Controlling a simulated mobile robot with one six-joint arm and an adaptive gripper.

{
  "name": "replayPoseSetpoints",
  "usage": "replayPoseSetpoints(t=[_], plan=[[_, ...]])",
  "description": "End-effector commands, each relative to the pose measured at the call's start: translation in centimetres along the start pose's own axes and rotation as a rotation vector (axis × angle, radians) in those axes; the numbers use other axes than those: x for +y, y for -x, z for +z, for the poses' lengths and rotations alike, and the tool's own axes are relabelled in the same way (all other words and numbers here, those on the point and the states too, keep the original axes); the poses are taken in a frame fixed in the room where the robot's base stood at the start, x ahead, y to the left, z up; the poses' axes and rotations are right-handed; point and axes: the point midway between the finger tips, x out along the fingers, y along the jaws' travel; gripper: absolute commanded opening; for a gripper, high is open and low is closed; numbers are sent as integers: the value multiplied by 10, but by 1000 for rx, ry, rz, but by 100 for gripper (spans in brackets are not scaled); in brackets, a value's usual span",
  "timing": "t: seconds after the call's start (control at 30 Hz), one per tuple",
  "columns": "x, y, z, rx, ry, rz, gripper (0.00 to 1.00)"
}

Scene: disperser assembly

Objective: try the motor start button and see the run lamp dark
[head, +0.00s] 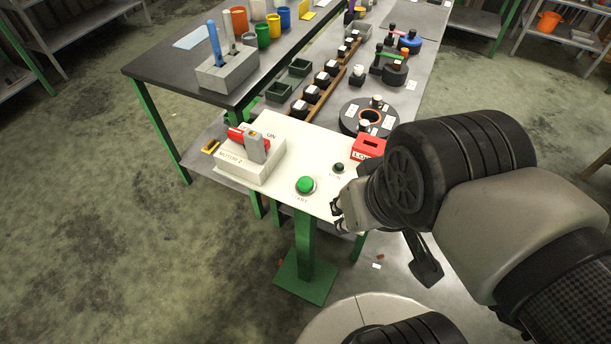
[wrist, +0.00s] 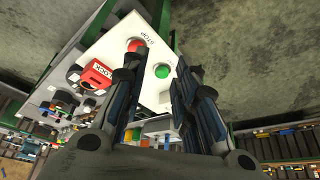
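The green start button (head: 306,184) sits on a white sloping panel (head: 290,140); it also shows in the wrist view (wrist: 162,71), between my finger ends. The small run lamp (head: 338,167) behind it looks dark green and unlit. My gripper (head: 338,213) is at the panel's right front edge, right of the start button. In the wrist view its two fingers (wrist: 157,77) are apart with nothing held. I see no contact with the button. A red stop button (wrist: 134,44) shows in the wrist view; my gripper seems to hide it in the head view.
A red lock box (head: 369,146) stands on the panel's right. Behind is a bench with a grey tool block (head: 228,72), cups and small parts.

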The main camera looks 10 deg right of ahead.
Motion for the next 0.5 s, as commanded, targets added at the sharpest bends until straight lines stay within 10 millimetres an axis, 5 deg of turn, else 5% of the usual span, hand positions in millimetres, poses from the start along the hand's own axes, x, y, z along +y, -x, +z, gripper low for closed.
replayPoseSetpoints(t=[0.33,0.5], plan=[[0,0,0,0,0,0,1],[0,0,0,0,0,0,0]])
